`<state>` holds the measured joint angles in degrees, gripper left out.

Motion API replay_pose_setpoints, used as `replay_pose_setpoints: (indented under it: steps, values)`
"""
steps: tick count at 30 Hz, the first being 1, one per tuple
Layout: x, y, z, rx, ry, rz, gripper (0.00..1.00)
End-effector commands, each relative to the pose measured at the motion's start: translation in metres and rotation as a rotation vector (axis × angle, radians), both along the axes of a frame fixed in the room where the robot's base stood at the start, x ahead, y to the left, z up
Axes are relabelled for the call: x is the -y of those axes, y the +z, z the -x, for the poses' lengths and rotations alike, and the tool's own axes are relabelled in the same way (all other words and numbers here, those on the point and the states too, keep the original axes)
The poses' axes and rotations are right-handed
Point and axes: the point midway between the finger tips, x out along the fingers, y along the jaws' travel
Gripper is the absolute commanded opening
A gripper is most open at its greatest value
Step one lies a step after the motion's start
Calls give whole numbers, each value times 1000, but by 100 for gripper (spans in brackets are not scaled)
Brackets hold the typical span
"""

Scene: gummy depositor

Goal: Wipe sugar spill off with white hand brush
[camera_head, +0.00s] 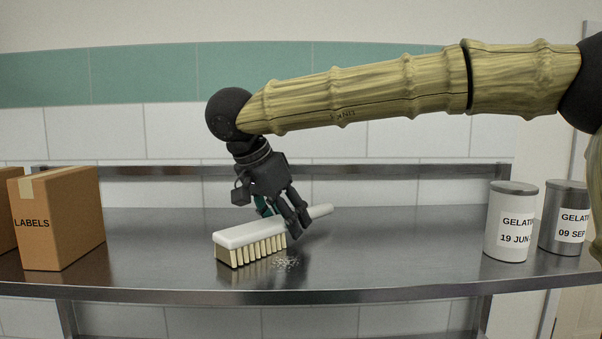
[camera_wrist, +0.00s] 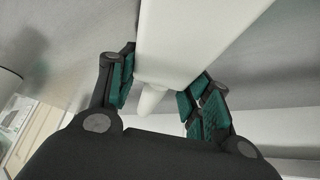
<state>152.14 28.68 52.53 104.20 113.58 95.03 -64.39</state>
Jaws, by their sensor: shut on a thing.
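The white hand brush (camera_head: 248,235) is at the middle of the steel table, its pale bristles down on or very near the top and its handle pointing right. My gripper (camera_head: 284,217) is shut on it around the handle, near the head. In the wrist view the white brush (camera_wrist: 185,40) runs between the two green-padded fingers of my gripper (camera_wrist: 160,92). The sugar spill (camera_head: 285,263) is a small patch of pale grains on the table, just right of the bristles and below the handle. The bristles may hide part of it.
The steel table (camera_head: 400,250) has a raised back rail (camera_head: 400,172). A cardboard box marked LABELS (camera_head: 62,218) stands at the left, with another partly seen beside it. A white gelatin tin (camera_head: 511,222) and a grey one (camera_head: 564,218) stand at the right. The table between is clear.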

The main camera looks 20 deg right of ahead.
Motion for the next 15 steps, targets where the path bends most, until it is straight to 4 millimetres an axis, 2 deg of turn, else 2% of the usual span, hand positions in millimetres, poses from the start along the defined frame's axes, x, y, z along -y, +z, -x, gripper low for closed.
replay_pose_setpoints:
  steps: [9,11,15]
  values:
    - [16,2,0,0,9,0,11]
    - [15,19,0,5,8,0,11]
    - [15,31,0,2,10,0,11]
